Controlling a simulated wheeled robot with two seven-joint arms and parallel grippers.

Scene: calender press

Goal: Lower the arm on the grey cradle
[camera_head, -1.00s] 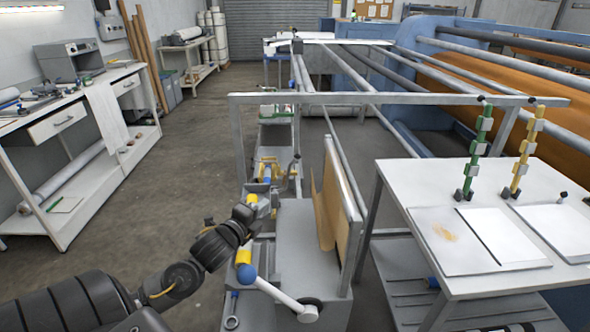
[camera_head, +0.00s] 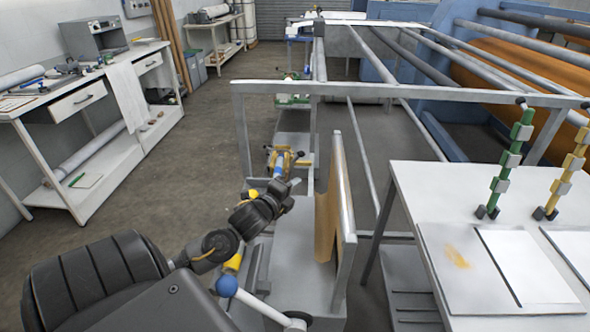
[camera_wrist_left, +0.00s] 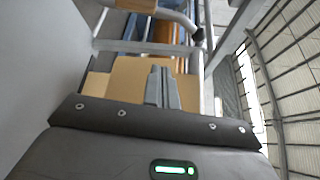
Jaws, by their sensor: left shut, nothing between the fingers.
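A pale lever arm (camera_head: 262,308) with a blue ball end (camera_head: 227,286) and a yellow band lies at the near end of the grey stand (camera_head: 275,265), at the bottom of the head view. I cannot tell for certain which part is the cradle. My left gripper (camera_head: 289,190) is shut and empty, above the stand and beyond the blue ball, apart from it. Its fingers hide part of the stand's far end. Its closed fingers also show in the left wrist view (camera_wrist_left: 162,88), before a tan sheet. My right gripper is out of view.
A tan panel (camera_head: 328,205) in a grey upright frame stands just right of the left gripper. A white table (camera_head: 410,190) with green and yellow posts is at right. Yellow and blue parts (camera_head: 281,160) sit farther back. Open floor (camera_head: 190,170) lies left.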

